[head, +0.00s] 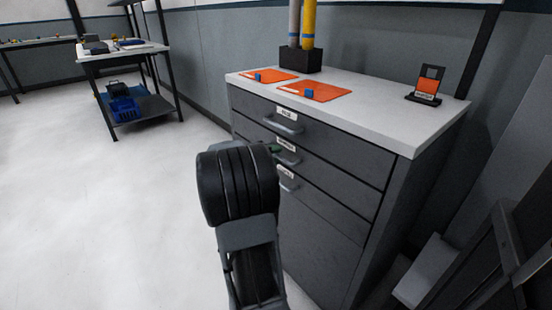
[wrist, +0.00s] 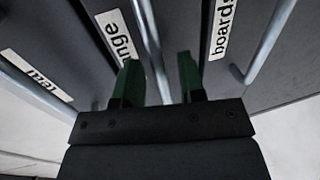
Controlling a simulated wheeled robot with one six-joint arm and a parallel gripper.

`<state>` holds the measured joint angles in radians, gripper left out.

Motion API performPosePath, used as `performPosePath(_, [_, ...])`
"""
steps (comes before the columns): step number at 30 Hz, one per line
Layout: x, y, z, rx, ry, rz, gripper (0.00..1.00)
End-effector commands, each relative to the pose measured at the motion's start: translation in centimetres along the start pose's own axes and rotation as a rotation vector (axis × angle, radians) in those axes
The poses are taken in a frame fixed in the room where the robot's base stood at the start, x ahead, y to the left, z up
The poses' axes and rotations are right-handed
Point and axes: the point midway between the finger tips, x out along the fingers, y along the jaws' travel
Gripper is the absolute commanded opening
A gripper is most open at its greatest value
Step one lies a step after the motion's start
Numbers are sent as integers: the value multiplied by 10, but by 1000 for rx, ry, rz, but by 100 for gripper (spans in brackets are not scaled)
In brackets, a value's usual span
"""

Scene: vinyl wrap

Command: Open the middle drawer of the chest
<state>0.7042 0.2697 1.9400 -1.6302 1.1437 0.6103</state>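The grey chest (head: 325,225) has a stack of drawers, all flush with its front. The middle drawer's bar handle (head: 288,160) is partly hidden behind my gripper (head: 274,148) in the head view. In the wrist view this handle (wrist: 150,45) runs beside a white label ending in "nge" (wrist: 118,36). My gripper (wrist: 158,80) is open, its two green fingers apart. The handle bar passes between the fingers in that view, with a gap visible on each side. Whether the fingertips reach past the bar is unclear.
The top handle (head: 284,127) and a lower handle (head: 288,186) sit close above and below. On the chest top are orange sheets (head: 318,91), a black holder (head: 300,60) with tubes and a small stand (head: 426,86). The floor (head: 100,220) at left is clear.

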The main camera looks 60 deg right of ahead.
Motion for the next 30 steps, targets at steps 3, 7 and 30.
performPosePath(3, [7,-1,0,0,0,0,37])
performPosePath(7, [10,0,0,0,0,-1,37])
performPosePath(30, [10,0,0,0,1,-1,0])
